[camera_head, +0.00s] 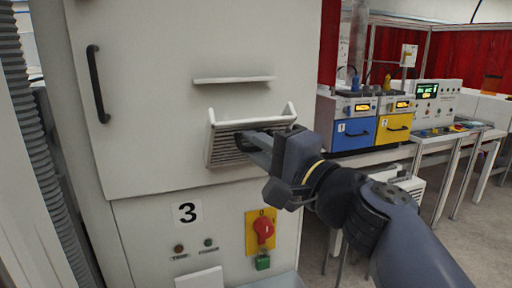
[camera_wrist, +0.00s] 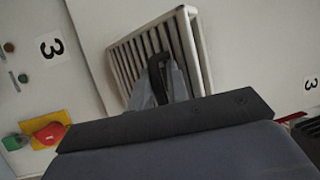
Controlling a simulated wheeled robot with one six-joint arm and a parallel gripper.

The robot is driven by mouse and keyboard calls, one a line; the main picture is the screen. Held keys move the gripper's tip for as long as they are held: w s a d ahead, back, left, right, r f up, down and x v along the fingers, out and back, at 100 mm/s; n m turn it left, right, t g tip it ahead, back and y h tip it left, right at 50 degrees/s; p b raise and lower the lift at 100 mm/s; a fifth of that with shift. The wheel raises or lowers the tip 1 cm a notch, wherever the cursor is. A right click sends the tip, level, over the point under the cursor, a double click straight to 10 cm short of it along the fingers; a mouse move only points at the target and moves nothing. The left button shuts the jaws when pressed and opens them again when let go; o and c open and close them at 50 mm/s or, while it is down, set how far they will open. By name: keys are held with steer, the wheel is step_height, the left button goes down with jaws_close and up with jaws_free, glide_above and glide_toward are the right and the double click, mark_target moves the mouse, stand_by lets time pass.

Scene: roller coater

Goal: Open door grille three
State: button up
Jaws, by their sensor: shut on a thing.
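Door grille three is a pale louvred flap (camera_head: 222,150) on the front of the white cabinet, above the label "3" (camera_head: 187,212). It stands out from the cabinet face, with its upper edge tilted outward and its side pieces showing. In the wrist view the slatted grille (camera_wrist: 123,66) shows with its pale frame. My gripper (camera_head: 256,140) is at the front of the grille, shut on its dark handle (camera_wrist: 156,78). The fingers and the wrist hide part of the handle and the right side of the slats.
A narrow ledge (camera_head: 235,80) juts out above the grille. A black door handle (camera_head: 97,85) is at upper left. Below are a red rotary switch (camera_head: 263,230) on yellow and small buttons. A bench with blue (camera_head: 355,135) and yellow (camera_head: 394,128) units stands to the right.

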steer(key=shift+w+f, duration=0.1)
steer(key=shift+f, duration=0.25)
jaws_close()
